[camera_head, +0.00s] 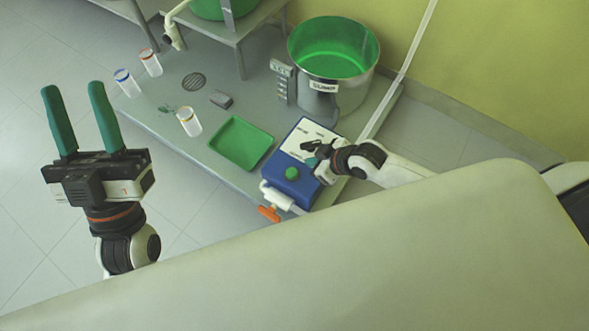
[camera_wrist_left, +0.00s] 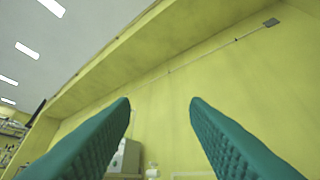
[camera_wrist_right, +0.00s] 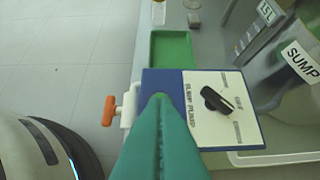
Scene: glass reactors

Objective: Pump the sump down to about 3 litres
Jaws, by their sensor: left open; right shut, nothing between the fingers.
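The sump (camera_head: 312,97) is a steel vessel at the back, holding green liquid (camera_head: 333,64). Its label (camera_wrist_right: 300,62) reads SUMP. My left gripper (camera_head: 78,95) is open, raised at the left, away from everything.
An orange-handled valve (camera_head: 268,213) sticks out from the pump's front. A green tray (camera_head: 241,142) lies left of the pump. Small beakers (camera_head: 189,121), a drain (camera_head: 194,81) and a grey block (camera_head: 221,99) are further left. A grey level plate (camera_head: 283,83) stands beside the sump.

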